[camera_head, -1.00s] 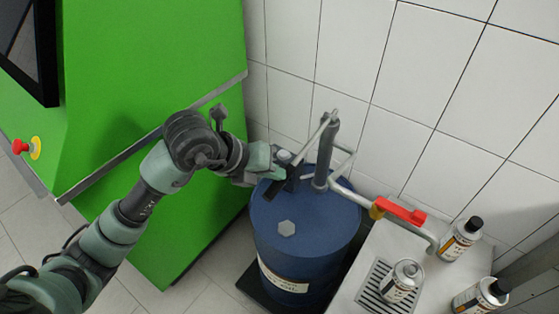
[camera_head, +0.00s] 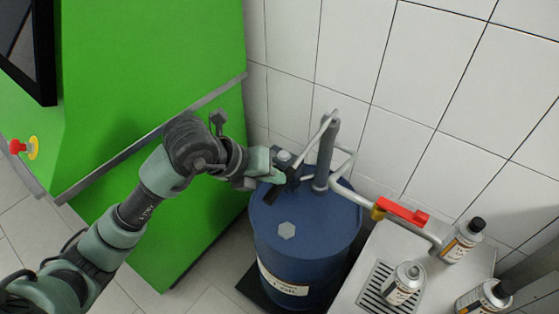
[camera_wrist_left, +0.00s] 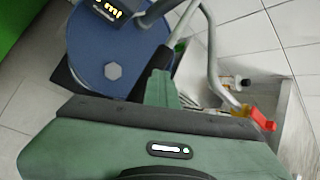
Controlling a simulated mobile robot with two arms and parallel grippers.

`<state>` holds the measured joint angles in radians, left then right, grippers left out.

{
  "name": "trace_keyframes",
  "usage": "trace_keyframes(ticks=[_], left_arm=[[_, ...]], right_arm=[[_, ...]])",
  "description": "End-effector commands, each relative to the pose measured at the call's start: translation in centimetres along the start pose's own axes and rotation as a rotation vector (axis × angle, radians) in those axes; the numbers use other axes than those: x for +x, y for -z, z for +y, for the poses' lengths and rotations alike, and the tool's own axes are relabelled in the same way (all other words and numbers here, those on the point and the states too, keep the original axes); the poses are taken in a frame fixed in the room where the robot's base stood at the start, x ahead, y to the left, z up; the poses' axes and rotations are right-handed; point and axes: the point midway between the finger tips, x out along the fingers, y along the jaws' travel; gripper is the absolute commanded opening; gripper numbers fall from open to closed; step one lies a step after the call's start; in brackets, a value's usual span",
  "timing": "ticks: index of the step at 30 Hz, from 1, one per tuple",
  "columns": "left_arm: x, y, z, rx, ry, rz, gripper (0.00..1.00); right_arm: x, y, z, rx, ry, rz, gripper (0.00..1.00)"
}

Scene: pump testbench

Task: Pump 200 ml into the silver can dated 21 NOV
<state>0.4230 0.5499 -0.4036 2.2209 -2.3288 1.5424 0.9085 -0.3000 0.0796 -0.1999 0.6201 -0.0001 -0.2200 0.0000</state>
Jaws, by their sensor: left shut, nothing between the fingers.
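My left gripper (camera_head: 281,177) is shut and empty beside the pump lever (camera_head: 318,133), at its dark grip; I cannot tell whether they touch. In the wrist view its finger (camera_wrist_left: 160,90) points at the lever rod (camera_wrist_left: 187,38). The pump column (camera_head: 325,158) stands on a blue drum (camera_head: 305,235). The outlet pipe carries a red valve handle (camera_head: 402,212). A silver can (camera_head: 404,283) stands upright on the grate near the spout. Its date is unreadable. My right gripper is out of view.
A green cabinet (camera_head: 160,70) is at left. White tiled walls close off the back.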

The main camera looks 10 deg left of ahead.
Motion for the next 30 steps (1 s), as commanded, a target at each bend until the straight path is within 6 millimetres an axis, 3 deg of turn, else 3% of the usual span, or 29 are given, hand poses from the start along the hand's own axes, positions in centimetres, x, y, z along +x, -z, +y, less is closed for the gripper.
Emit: trace_keyframes(ticks=[30], left_arm=[[1.0,0.8,0.8,0.000,-0.003,0.004,0.00]], right_arm=[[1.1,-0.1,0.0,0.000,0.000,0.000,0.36]])
